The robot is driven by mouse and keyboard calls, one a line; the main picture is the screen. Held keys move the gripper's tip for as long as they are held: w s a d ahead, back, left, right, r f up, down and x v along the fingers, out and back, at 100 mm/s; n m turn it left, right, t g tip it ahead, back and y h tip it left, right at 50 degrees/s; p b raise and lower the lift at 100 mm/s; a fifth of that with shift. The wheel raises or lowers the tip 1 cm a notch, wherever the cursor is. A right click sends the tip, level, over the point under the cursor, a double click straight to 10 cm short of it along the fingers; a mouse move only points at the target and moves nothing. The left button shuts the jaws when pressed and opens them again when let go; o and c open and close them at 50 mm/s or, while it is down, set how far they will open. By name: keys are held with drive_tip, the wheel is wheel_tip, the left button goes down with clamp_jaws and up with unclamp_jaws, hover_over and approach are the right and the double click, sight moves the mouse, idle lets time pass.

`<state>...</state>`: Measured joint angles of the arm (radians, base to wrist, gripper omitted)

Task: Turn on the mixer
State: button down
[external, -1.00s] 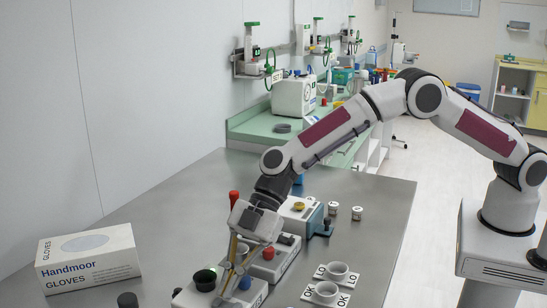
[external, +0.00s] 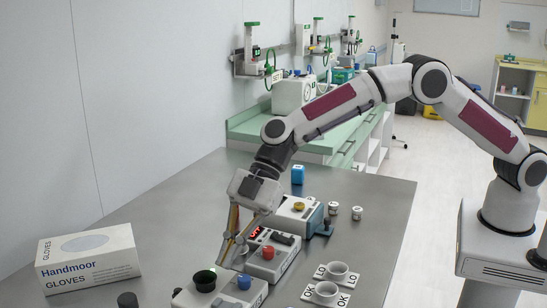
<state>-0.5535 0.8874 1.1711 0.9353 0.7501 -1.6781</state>
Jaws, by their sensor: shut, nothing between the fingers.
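No label reads "mixer", so I cannot say for sure which device it is. The front grey device (external: 192,299) has a black cup (external: 205,280) and a blue knob (external: 244,282), and it is cut off by the lower picture edge. My gripper (external: 230,264) is shut and empty, pointing down just above and behind the black cup and blue knob, apart from the knob. Behind it stands a middle device (external: 290,258) with a red knob (external: 268,252) and a lit red display (external: 255,233), partly hidden by my gripper.
A third device (external: 310,225) with a yellow knob (external: 298,206) stands farther back. A glove box (external: 88,260) lies at left. The right side of the table is mostly clear.

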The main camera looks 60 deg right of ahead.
drive_tip(key=v, duration=0.7)
drive_tip(key=shift+w, duration=0.65)
drive_tip(key=shift+d+r+m, duration=0.1)
drive_tip(key=shift+d+m, duration=0.05)
drive_tip(key=shift+m, duration=0.15)
drive_tip(key=s+d+f+m+g+h, duration=0.1)
drive_tip(key=s+d+f+m+h, duration=0.2)
drive_tip(key=s+d+f+m, duration=0.4)
drive_tip(key=s+d+r+m+t+h, duration=0.1)
drive_tip(key=s+d+r+m+h, duration=0.1)
drive_tip(key=s+d+r, duration=0.3)
drive_tip(key=s+d+r+m+t+h, duration=0.2)
drive_tip(key=s+d+r+m, duration=0.3)
drive_tip(key=s+d, duration=0.9)
drive_tip(key=s+d+r+m+t+h, duration=0.2)
drive_tip(key=s+d, duration=0.7)
drive_tip(key=d, duration=1.2)
drive_tip(key=shift+s+d+r+m, duration=0.35)
drive_tip(key=shift+r+m, duration=0.65)
drive_tip(key=shift+r, duration=1.35)
drive_tip(key=shift+a, duration=0.15)
